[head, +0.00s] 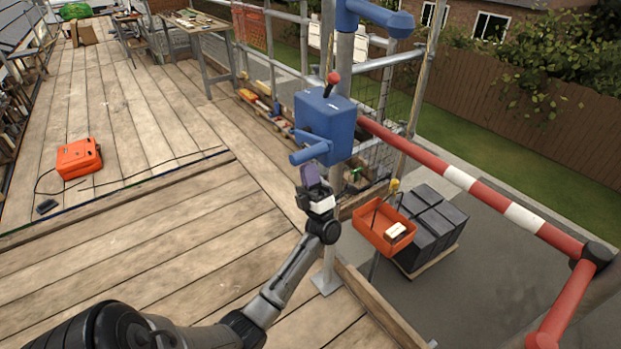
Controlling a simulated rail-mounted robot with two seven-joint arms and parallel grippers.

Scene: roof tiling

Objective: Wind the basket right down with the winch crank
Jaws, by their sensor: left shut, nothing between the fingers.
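The blue winch box (325,122) is fixed to an upright scaffold pole, with a red-knobbed lever (332,79) on top. Its blue crank (309,153) sticks out on the lower left side. My left gripper (311,176) is shut and empty, just below the crank; whether it touches the crank I cannot tell. The orange basket (371,239) hangs below a yellow hook (394,187) beyond the deck edge, with a small pale item inside. It shows in front of dark stacked blocks (428,222); its height above the ground is unclear. My right gripper is out of view.
A red and white rail (460,179) runs along the right side. An orange case (79,158) with a black cable lies on the planks at left. A workbench (205,25) stands at the back. The plank deck (150,235) is mostly clear.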

